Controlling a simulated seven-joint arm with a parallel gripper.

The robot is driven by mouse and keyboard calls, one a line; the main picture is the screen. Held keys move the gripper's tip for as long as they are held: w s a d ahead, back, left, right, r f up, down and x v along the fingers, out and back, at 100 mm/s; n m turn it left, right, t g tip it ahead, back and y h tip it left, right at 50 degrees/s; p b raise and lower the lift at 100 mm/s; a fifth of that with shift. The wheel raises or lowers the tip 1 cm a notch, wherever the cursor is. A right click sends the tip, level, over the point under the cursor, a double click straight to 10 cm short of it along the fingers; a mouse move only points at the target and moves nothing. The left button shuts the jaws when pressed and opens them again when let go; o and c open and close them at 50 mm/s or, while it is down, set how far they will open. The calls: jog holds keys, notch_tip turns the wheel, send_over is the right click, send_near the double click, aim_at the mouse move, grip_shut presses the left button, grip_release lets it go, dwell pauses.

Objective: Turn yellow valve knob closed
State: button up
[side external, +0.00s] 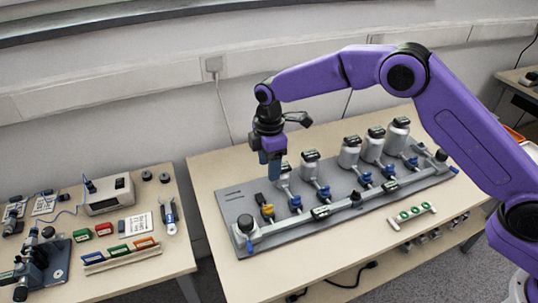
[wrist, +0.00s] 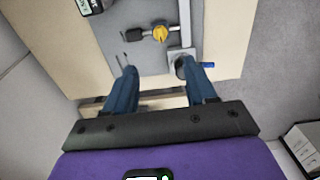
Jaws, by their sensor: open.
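The yellow valve knob (side external: 267,211) sits near the left end of the grey manifold board (side external: 236,196), beside a small black part. In the wrist view the yellow knob (wrist: 160,33) shows near the top, beyond the fingertips and roughly in line with the space between them. My gripper (side external: 274,177) points down above the board, apart from the knob and behind it in the side view. In the wrist view my gripper (wrist: 158,68) has its two blue fingers spread wide with nothing between them. No part of the knob is hidden by the fingers.
Several blue valve knobs (side external: 296,202) and white bottles (side external: 349,152) run along the board to the right. A dark round fitting (side external: 246,224) stands at the board's left corner. A small rack with green rings (side external: 411,215) lies in front. A second table (side external: 140,265) with instruments stands left.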

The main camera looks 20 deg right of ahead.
notch_tip(320, 180, up, 2)
jog(key=shift+r, duration=0.25)
dwell(0.5)
jog(key=s+d+r+m, duration=0.1)
jog(key=s+d+r, duration=0.35)
jog(key=s, duration=0.45)
jog(key=s+d+r+m, duration=0.2)
jog(key=s+d+r, duration=0.25)
jog(key=s, duration=0.45)
jog(key=s+d+m, duration=0.2)
jog(key=s+d, duration=1.4)
jog(key=s, duration=0.4)
jog(key=shift+d+m, duration=0.3)
jog(key=shift+d, duration=0.1)
